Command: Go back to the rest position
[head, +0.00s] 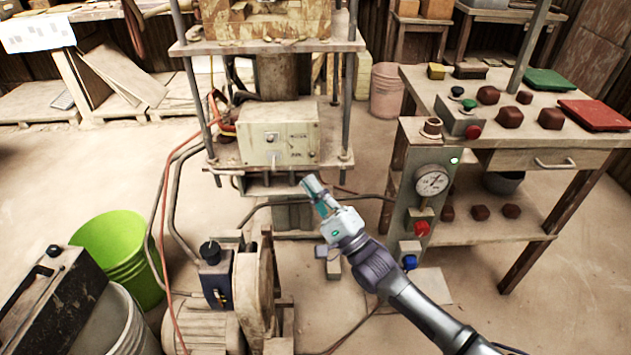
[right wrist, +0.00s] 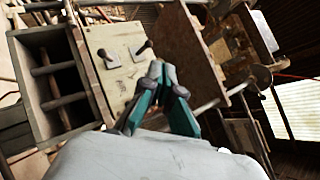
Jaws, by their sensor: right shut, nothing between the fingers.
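My right gripper (head: 317,190) is in the middle of the head view, its arm coming in from the lower right. It is shut and empty, in front of and below the press's cream control box (head: 278,143). In the right wrist view its teal fingers (right wrist: 160,75) meet at the tips, with the control box (right wrist: 110,60) and its two dark levers behind them. The fingers look apart from the box, though the gap is hard to judge. My left gripper does not show in either view.
A grey gauge post (head: 422,190) with red and blue buttons stands right of my arm, before a wooden table (head: 440,90) with clay lumps and trays. A pump motor (head: 235,290) and a green bucket (head: 115,250) stand at left. Hoses and cables cross the floor.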

